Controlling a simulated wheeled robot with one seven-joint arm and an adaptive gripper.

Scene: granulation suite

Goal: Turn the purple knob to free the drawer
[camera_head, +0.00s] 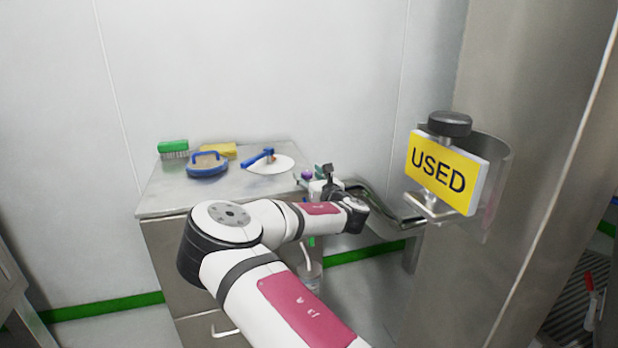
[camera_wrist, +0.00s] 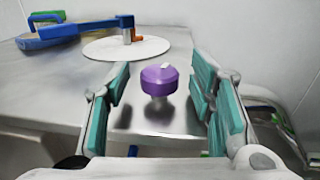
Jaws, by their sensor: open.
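The purple knob (camera_wrist: 159,80) stands upright on a short stem on the steel cabinet top (camera_wrist: 60,95), with a small white mark on its top. In the head view the knob (camera_head: 307,175) is a small purple spot at the cabinet's right end, partly hidden by my gripper. My gripper (camera_wrist: 160,90) is open, with a teal-padded finger on each side of the knob and a visible gap on both sides. The cabinet front (camera_head: 170,250) shows a white drawer handle (camera_head: 224,331) low down; much of the front is hidden by my arm.
On the cabinet top lie a green brush (camera_head: 173,149), a yellow sponge (camera_head: 218,149), a blue-handled pad (camera_head: 207,165) and a white disc (camera_head: 270,165) with a blue-handled tool. A steel rail (camera_head: 375,205) runs right of the cabinet. A yellow USED sign (camera_head: 440,172) hangs on the steel column.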

